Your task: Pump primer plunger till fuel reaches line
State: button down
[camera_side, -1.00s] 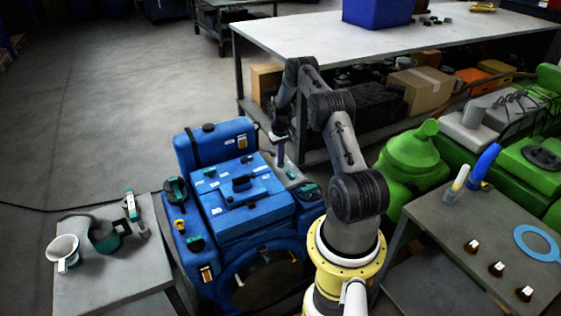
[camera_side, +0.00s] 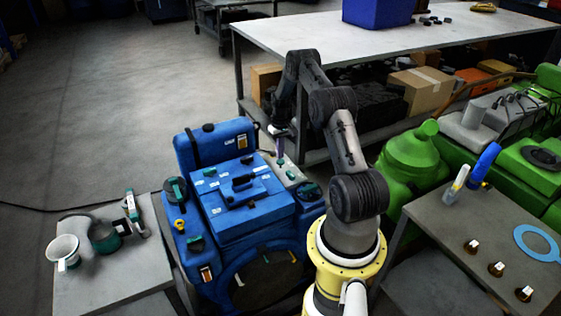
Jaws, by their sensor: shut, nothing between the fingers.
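A blue engine block (camera_side: 245,205) stands left of my arm. A grey plate (camera_side: 293,175) is on its far right side, with a small green knob (camera_side: 281,161) on it that looks like the primer plunger. My gripper (camera_side: 280,155) points down just above this knob, shut and empty. I cannot tell whether its tips touch the knob. A blue tank (camera_side: 215,146) at the back of the engine has a small orange-and-white window (camera_side: 242,142). The fuel level and its line are too small to read.
A grey side table (camera_side: 115,268) at left holds a white funnel (camera_side: 64,250) and a green-and-grey clamp-like part. A grey table (camera_side: 480,225) at right holds a blue ring (camera_side: 537,243) and small caps. A green engine (camera_side: 410,160) stands behind it.

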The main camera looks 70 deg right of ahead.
aim_at(280, 160)
jog(key=shift+f, duration=0.15)
jog(key=shift+f, duration=1.6)
jog(key=shift+r, duration=1.75)
jog(key=shift+r, duration=2.5)
jog(key=shift+r, duration=0.1)
